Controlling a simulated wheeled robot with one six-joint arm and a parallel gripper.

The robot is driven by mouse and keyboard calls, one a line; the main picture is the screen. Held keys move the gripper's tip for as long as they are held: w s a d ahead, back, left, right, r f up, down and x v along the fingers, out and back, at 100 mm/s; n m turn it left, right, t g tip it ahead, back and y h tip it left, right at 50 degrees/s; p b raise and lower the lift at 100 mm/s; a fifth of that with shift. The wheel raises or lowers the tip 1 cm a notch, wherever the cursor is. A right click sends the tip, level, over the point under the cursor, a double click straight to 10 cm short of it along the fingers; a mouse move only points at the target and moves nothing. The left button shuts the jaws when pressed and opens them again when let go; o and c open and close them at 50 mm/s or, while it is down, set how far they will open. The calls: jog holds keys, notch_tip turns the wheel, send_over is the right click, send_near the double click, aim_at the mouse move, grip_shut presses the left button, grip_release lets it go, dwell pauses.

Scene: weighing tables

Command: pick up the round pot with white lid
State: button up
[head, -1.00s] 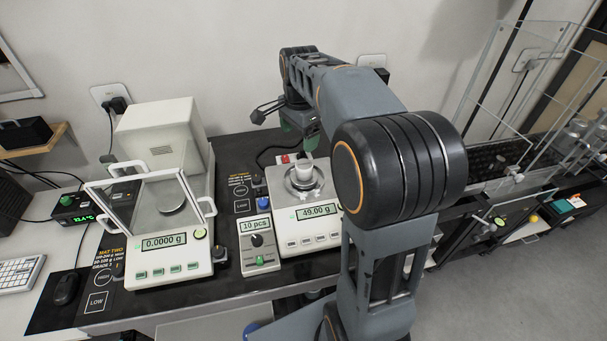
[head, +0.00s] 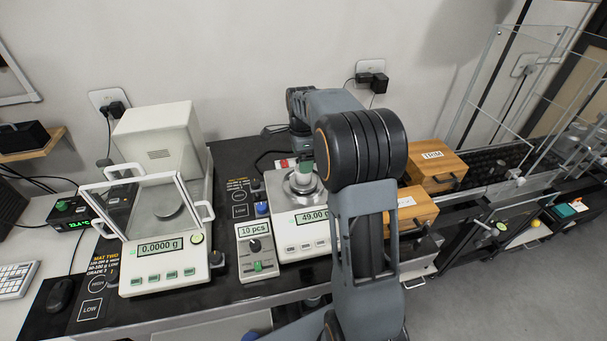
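The right balance (head: 290,222) reads 49.00 g and has a round metal pan (head: 301,193). My gripper (head: 305,169) points down over this pan, with a green finger showing low above its middle. A small pale pot stood on the pan in the earlier view. Now my gripper and arm cover that spot, and I cannot make out the pot or its lid clearly. Whether the fingers are open or shut on it is hidden.
The left balance (head: 159,262) with its open glass shield reads 0.0000 g. A control box marked 10 pcs (head: 256,252) stands between the balances. Two wooden boxes (head: 437,166) (head: 413,211) stand right of my arm. A wall socket is behind.

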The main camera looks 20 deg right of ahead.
aim_at(301, 179)
jog(key=shift+s+f+p, duration=0.15)
jog(key=shift+f+p, duration=0.15)
jog(key=shift+f, duration=2.4)
jog(key=shift+c, duration=0.4)
jog(key=c, duration=0.9)
jog(key=shift+r, duration=0.15)
jog(key=shift+c, duration=0.2)
